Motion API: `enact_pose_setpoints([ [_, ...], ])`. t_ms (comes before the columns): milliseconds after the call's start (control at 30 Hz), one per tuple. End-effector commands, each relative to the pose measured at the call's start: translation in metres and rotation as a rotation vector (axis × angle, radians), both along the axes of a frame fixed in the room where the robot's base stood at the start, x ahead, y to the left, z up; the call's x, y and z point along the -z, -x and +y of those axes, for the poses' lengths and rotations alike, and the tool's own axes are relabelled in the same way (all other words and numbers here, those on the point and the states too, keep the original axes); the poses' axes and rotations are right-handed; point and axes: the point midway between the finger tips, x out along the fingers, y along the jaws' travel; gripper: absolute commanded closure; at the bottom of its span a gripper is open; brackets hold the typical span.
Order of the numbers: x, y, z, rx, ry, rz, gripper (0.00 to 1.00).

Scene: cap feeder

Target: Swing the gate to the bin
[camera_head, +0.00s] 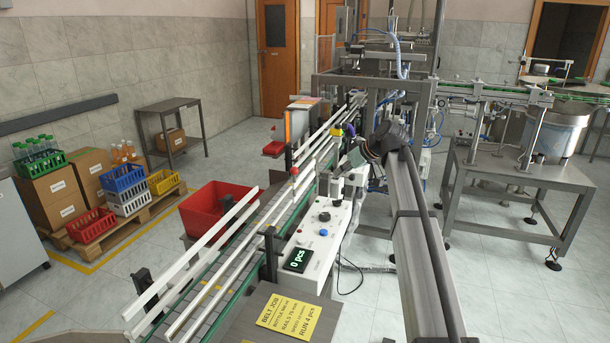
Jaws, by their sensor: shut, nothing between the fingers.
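The red bin (197,222) stands on the floor left of the conveyor, beside its white side rail. A red round knob (294,171) sits on the conveyor line by the white guide rails; it may belong to the gate, but I cannot tell the gate's outline or position clearly. My gripper (346,163) is at the far end of my grey arm, over the white control box, right of the red knob. Its fingers look closed and empty. They are small and partly lost against the machinery, and I see no contact with the knob.
The conveyor belt (222,277) runs from bottom left to the machine frame. The control box (316,241) carries knobs and a "0 pcs" display. A yellow job card (289,312) lies in front. Crates and cartons stand on a pallet (148,214) at left.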

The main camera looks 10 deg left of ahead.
Motion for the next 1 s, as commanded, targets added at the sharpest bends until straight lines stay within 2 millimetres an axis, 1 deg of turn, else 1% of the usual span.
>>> enact_pose_setpoints([
  [33,-0.023,-0.013,0.008,-0.06,-0.011,-0.041,1.0],
  [67,-0.024,-0.014,0.011,-0.094,-0.016,-0.056,1.0],
  [200,-0.026,-0.007,0.018,-0.203,-0.019,-0.116,1.0],
  [300,-0.025,-0.005,0.018,-0.239,-0.006,-0.144,1.0],
  [767,-0.024,-0.006,0.019,-0.25,0.001,-0.156,1.0],
  [867,-0.021,-0.007,0.023,-0.25,0.002,-0.155,1.0],
  [1000,-0.011,-0.011,0.034,-0.25,0.001,-0.155,1.0],
])
